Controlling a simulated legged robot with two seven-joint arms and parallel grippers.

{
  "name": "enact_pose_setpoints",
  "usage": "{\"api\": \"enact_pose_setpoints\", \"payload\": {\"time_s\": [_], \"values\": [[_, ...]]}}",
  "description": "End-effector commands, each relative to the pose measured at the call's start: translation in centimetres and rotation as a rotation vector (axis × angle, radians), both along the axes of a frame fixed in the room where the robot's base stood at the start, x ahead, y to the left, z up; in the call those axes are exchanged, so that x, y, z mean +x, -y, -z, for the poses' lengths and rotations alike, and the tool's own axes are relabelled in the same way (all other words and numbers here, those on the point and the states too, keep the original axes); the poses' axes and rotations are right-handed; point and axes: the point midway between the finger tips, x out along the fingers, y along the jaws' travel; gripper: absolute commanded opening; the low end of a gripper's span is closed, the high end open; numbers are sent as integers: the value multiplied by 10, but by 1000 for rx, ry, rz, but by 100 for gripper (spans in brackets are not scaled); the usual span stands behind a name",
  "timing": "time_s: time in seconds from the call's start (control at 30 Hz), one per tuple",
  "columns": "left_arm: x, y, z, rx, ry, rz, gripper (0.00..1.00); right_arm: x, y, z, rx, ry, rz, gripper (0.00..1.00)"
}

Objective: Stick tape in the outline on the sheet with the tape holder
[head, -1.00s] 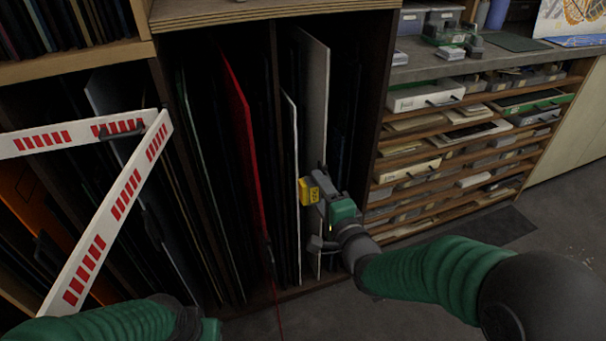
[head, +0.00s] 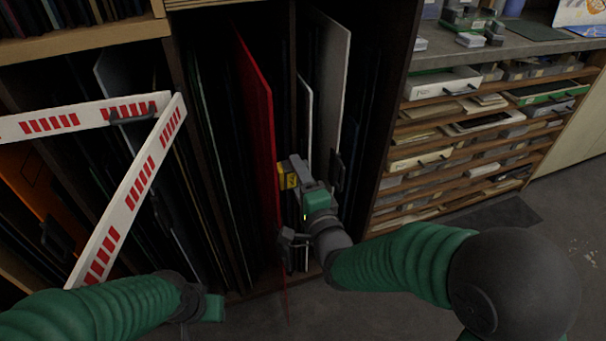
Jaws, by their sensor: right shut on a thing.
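My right gripper (head: 284,208) is in front of the rack of upright sheets, near the lower edge of the red sheet (head: 256,120). It is shut on a small grey and yellow thing (head: 287,177), which looks like the tape holder. The yellow part has dark marks. I cannot tell whether it touches the red sheet. My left gripper (head: 208,305) is low in the picture, left of centre. Its jaws are too dark to judge.
A white bar with red marks (head: 135,185) crosses the left rack. White sheets (head: 328,85) stand right of the red one. Shelves with boxes and papers (head: 450,150) stand at the right, under a grey worktop (head: 460,60).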

Motion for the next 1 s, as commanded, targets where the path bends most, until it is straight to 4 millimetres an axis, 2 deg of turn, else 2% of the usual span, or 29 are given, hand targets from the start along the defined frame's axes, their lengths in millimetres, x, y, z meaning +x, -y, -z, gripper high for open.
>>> {"api": "enact_pose_setpoints", "payload": {"time_s": [0.4, 1.0], "values": [[0, 0, 0, 0, 0, 1, 36, 0, 0, 0, 0, 1, 1, 6], [0, 0, 2, 0, 0, 1, 36, -4, -12, 0, 0, 1, 0, 6]]}}
